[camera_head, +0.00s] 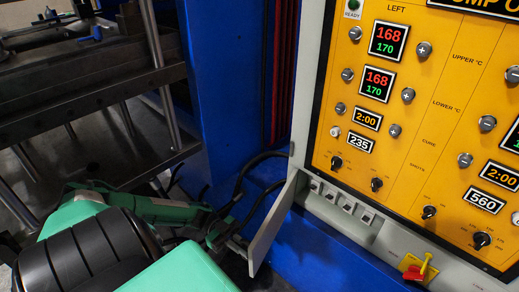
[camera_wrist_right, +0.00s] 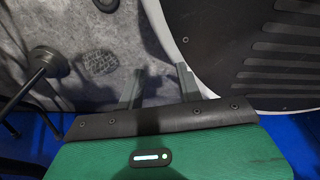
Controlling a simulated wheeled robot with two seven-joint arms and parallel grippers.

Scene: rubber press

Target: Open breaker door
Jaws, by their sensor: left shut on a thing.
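The breaker door (camera_head: 273,224) is a thin light-grey panel below the left part of the yellow control panel. It stands swung outward from the grey housing. A row of several small breaker switches (camera_head: 342,200) shows uncovered beside it. My left gripper (camera_head: 237,245) is at the near-left side of the door and shut on it; the exact contact at the fingertips is partly hidden. My right gripper (camera_wrist_right: 158,86) shows only in the right wrist view, its two fingers apart with nothing between them.
The yellow control panel (camera_head: 432,140) has knobs and displays. A red-and-yellow switch (camera_head: 418,270) sits on the housing's lower right. Black cables (camera_head: 262,170) hang beside the blue frame (camera_head: 225,80). A dark press bed (camera_head: 90,90) stands left. A ribbed dark surface (camera_wrist_right: 275,55) shows near my right gripper.

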